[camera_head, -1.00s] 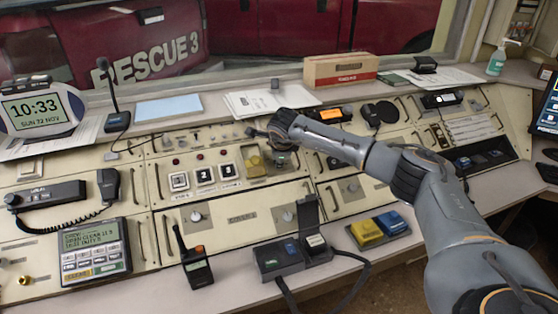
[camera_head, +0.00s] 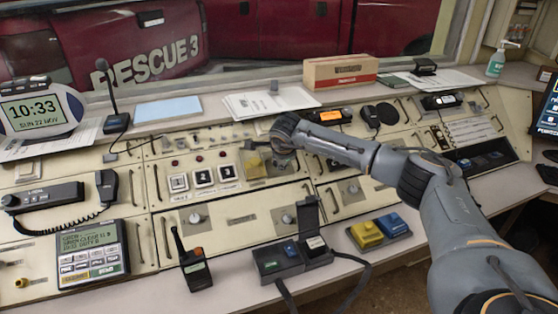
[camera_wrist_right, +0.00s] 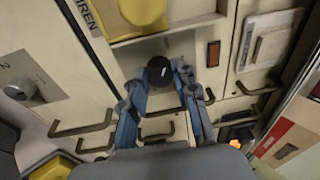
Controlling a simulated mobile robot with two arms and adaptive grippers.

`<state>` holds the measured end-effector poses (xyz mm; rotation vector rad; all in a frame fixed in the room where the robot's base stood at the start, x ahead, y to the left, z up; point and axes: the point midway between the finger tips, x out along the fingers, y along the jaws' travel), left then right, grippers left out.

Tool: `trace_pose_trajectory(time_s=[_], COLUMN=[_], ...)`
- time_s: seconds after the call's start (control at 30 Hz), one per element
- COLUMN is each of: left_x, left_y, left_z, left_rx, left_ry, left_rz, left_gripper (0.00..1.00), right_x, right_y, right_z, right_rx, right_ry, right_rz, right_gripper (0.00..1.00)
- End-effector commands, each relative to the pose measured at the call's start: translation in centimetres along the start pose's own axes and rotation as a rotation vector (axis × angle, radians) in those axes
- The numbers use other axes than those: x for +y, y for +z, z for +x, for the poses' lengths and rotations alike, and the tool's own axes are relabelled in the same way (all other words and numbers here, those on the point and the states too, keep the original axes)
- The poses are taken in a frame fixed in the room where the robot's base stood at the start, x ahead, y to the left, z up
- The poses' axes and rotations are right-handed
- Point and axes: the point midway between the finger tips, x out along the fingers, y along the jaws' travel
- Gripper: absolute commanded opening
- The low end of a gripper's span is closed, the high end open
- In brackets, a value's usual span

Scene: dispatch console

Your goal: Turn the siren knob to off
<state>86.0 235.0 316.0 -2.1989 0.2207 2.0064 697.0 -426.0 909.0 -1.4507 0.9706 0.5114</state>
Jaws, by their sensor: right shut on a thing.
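In the right wrist view my right gripper (camera_wrist_right: 160,78) is shut on a black round knob (camera_wrist_right: 159,70) with a white mark. Its two blue-grey fingers stand on either side of the knob. A yellow round part (camera_wrist_right: 142,11) sits on the panel just beyond it, and a partly cut-off label ending in "IREN" (camera_wrist_right: 88,15) is beside that part. In the head view my right gripper (camera_head: 262,147) is at the middle of the console, next to the yellow part (camera_head: 254,161); the knob is hidden there. My left gripper is not in view.
Metal handles (camera_wrist_right: 82,128) and a red rocker (camera_wrist_right: 213,54) are close around the knob. Numbered buttons (camera_head: 203,176) lie left of the gripper. A handheld radio (camera_head: 193,264) and a yellow button (camera_head: 366,235) are nearer the front. A cardboard box (camera_head: 340,71) stands behind.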

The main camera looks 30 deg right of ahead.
Motion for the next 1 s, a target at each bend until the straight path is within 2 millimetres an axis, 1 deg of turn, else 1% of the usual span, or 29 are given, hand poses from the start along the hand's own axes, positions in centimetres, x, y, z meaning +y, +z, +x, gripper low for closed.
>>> trace_pose_trajectory(time_s=[0.13, 0.17, 0.2, 0.27, 0.57, 0.67, 0.77, 0.87, 1.0], left_x=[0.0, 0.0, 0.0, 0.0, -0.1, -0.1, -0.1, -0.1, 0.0], left_y=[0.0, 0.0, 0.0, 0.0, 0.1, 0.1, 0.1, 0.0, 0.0], left_z=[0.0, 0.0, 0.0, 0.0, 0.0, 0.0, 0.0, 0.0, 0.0], left_rx=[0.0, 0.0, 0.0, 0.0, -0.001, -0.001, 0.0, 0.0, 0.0], left_ry=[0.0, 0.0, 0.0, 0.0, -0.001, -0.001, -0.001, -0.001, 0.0], left_rz=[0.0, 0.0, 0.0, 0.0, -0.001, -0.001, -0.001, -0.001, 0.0], left_gripper=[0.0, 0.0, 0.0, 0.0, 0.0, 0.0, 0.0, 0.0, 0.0], right_x=[0.0, 0.0, 0.0, 0.0, 0.0, -0.1, -0.1, -0.1, -0.1], right_y=[0.0, 0.0, 0.0, 0.0, 0.0, 0.0, 0.0, 0.0, 0.0], right_z=[0.0, 0.0, 0.0, 0.0, -0.1, -0.6, -1.9, -3.8, -7.0], right_rx=[0.0, 0.0, 0.0, 0.0, 0.0, 0.0, -0.001, 0.0, -0.002], right_ry=[0.0, 0.0, 0.0, 0.0, 0.0, -0.001, -0.002, -0.003, -0.004], right_rz=[-0.001, -0.001, -0.001, -0.001, 0.0, 0.001, 0.001, -0.001, -0.001], right_gripper=[0.0, 0.33, 0.41, 0.52, 0.52, 0.52, 0.52, 0.52, 0.52])
